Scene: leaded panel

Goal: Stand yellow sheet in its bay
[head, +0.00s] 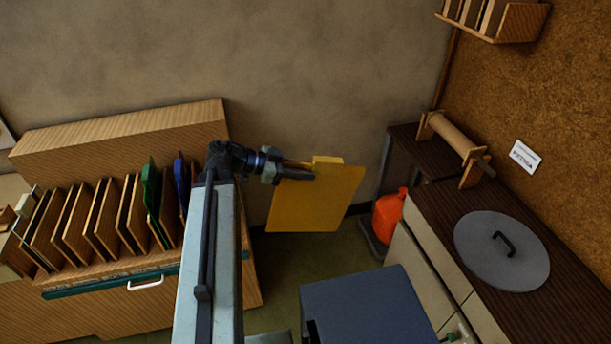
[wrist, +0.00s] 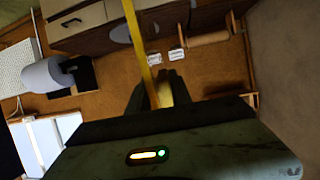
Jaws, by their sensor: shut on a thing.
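My gripper (head: 300,172) is shut on the yellow sheet (head: 315,202) by its upper edge, near a small tab. The sheet hangs upright in the air, right of the wooden rack and clear of it. In the wrist view the yellow sheet (wrist: 136,40) shows nearly edge-on between the fingers of my gripper (wrist: 160,90). The slotted rack (head: 95,265) stands at the left in the head view. It holds a green sheet (head: 152,200) and a blue sheet (head: 181,185) among wooden dividers. My arm hides the rack's right end, so I cannot tell which bay is for yellow.
A dark-topped counter (head: 432,215) at the right bears a round grey lid (head: 502,250) and a paper roll on a stand (head: 455,137). An orange can (head: 388,217) stands below. A blue-grey box top (head: 365,305) is at the front. The wall behind is bare.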

